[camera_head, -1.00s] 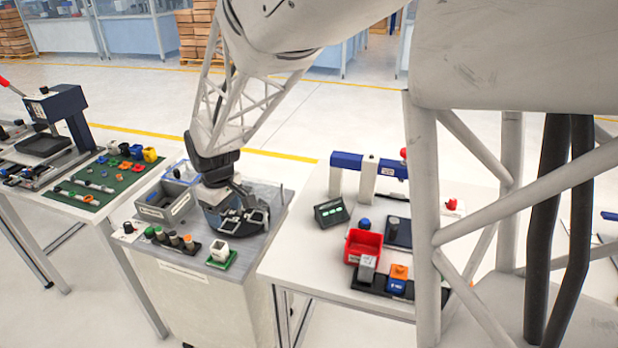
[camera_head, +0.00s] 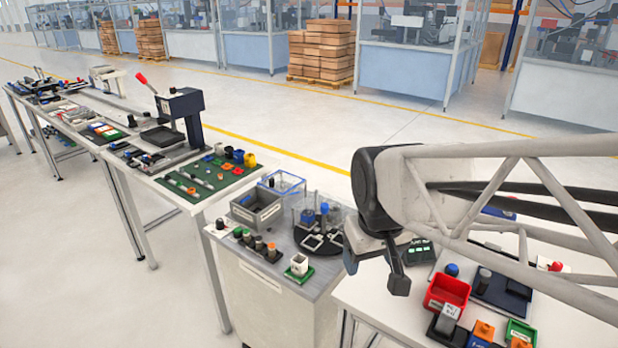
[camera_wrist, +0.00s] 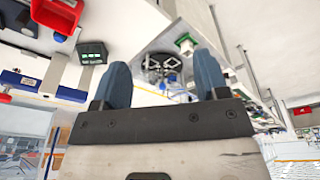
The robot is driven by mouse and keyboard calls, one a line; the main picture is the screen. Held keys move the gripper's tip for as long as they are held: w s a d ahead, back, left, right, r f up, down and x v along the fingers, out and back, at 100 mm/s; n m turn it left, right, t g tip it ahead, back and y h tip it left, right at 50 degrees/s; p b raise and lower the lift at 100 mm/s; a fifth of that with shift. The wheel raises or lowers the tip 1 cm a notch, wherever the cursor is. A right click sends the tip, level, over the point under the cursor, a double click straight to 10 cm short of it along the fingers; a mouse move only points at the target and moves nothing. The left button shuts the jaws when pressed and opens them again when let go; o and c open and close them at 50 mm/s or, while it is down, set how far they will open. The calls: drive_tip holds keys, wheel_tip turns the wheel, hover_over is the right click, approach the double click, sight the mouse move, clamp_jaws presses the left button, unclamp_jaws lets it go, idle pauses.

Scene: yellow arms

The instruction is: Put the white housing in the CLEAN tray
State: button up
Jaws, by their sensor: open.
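A white, open-topped cube-shaped housing (camera_head: 299,263) sits on a small green pad at the front of the middle cabinet top. It also shows small in the wrist view (camera_wrist: 185,42). Behind it to the left are a grey open tray (camera_head: 256,210) and a clear blue-edged tray (camera_head: 283,182); their labels are too small to read, so I cannot tell which is CLEAN. My gripper's two blue-grey fingers stand wide apart with nothing between them in the wrist view (camera_wrist: 163,78). The gripper is in the air, away from the housing.
A round black fixture (camera_head: 318,240) with blue-topped posts stands behind the housing. Several dark cylinders with coloured tops (camera_head: 257,243) line the cabinet's left front. The right table carries a red bin (camera_head: 447,292) and a grey block (camera_head: 446,320). A press (camera_head: 180,112) stands left.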

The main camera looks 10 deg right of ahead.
drive_tip(key=s+d+m, duration=0.1)
drive_tip(key=s, duration=0.5)
drive_tip(key=shift+s+r+m, duration=0.15)
drive_tip(key=shift+s+m, duration=0.15)
drive_tip(key=shift+s, duration=0.1)
idle(0.8)
